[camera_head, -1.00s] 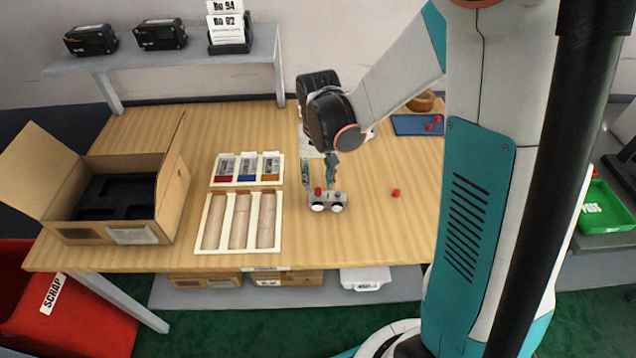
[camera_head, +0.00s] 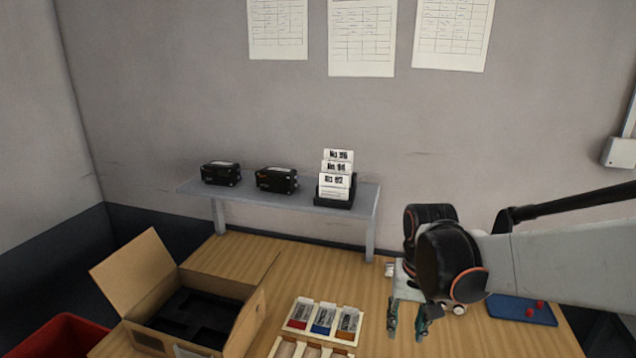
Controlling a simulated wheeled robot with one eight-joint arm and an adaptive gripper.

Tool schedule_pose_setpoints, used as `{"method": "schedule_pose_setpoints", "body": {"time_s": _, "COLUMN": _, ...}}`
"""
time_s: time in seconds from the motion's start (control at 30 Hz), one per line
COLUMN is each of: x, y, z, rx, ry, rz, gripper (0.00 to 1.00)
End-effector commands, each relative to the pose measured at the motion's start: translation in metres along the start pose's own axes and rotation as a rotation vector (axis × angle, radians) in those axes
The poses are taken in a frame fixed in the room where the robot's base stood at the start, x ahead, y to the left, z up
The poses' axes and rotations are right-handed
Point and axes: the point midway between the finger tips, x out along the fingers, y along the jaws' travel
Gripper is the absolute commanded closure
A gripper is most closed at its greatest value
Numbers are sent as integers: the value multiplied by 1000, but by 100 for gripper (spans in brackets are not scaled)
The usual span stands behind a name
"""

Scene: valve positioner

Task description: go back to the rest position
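My gripper (camera_head: 406,320) hangs over the right part of the wooden bench, fingers pointing down. Its two fingertips are clearly apart, and nothing shows between them. The dark wrist joint (camera_head: 450,262) and pale arm come in from the right and hide part of a light plate (camera_head: 402,282) behind. The small grey unit with gauges is not visible in this view.
An open cardboard box (camera_head: 255,322) with black foam stands at left. A parts tray (camera_head: 293,322) with red, blue and orange bins is left of my gripper. Behind is a shelf (camera_head: 300,205) with two black units and a card holder.

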Motion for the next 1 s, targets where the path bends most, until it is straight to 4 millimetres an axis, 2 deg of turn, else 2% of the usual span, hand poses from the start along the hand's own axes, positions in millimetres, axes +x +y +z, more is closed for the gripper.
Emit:
{"method": "schedule_pose_setpoints", "body": {"time_s": 0.2, "x": -36, "y": 7, "z": 32, "rx": -55, "ry": 128, "rz": -26, "gripper": 65}}
{"method": "schedule_pose_setpoints", "body": {"time_s": 0.5, "x": -66, "y": 17, "z": 75, "rx": -130, "ry": 309, "rz": -51, "gripper": 65}}
{"method": "schedule_pose_setpoints", "body": {"time_s": 0.8, "x": -77, "y": 26, "z": 113, "rx": -198, "ry": 478, "rz": -61, "gripper": 65}}
{"method": "schedule_pose_setpoints", "body": {"time_s": 1.0, "x": -78, "y": 29, "z": 124, "rx": -221, "ry": 536, "rz": -62, "gripper": 65}}
